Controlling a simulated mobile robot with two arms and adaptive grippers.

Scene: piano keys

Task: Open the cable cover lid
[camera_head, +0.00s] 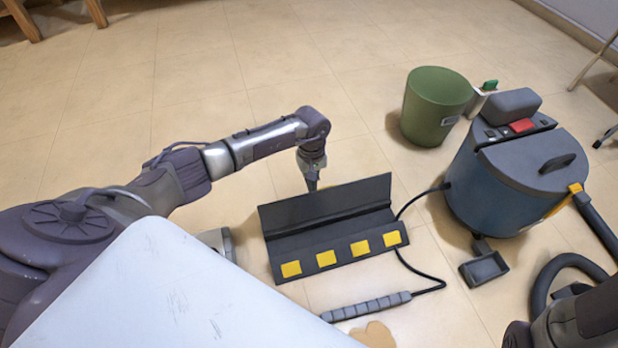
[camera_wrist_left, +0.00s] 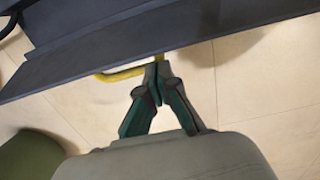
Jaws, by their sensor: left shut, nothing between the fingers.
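The cable cover is a long dark grey case on the floor in the middle of the head view. Its front part (camera_head: 335,262) bears several yellow squares. Its lid (camera_head: 330,202) stands raised along the back edge, tilted up from the base. My left gripper (camera_head: 312,186) is behind the lid's upper edge, shut and empty. In the left wrist view, its closed fingertips (camera_wrist_left: 158,70) are at a yellow handle (camera_wrist_left: 120,73) by the edge of a dark panel (camera_wrist_left: 140,40). I cannot tell whether they touch it.
A black cable runs from the cover to a grey power strip (camera_head: 366,307). To the right stand a green bin (camera_head: 433,110) and a blue vacuum cleaner (camera_head: 510,185) with a hose. The floor behind the cover is clear.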

